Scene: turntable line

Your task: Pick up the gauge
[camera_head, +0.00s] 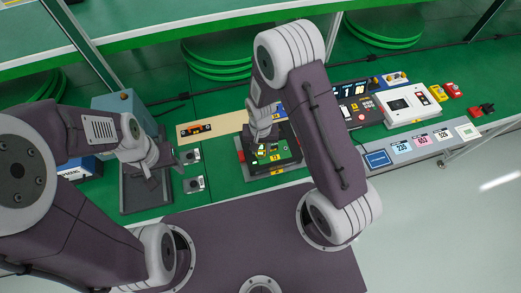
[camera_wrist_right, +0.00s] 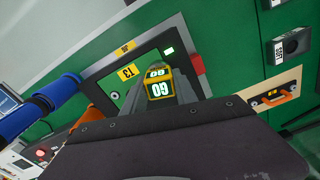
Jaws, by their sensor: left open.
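The gauge (camera_wrist_right: 158,88), a small yellow and dark block with lit number displays, is between the fingers of my right gripper (camera_wrist_right: 158,94) in the right wrist view. The grey fingers press close along both its sides. In the head view my right gripper (camera_head: 262,136) points down over a dark-framed green station (camera_head: 284,152) with yellow labels; the gauge is hard to make out there. Whether it is lifted clear of the station I cannot tell. My left gripper (camera_head: 163,166) is open and empty, above a grey plate at the left.
A beige strip with an orange-handled tool (camera_head: 197,129) lies behind. Two small grey blocks (camera_head: 193,185) sit between the grippers. A control panel (camera_head: 355,108), a white device (camera_head: 410,104) and a row of display cards (camera_head: 422,141) stand at the right.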

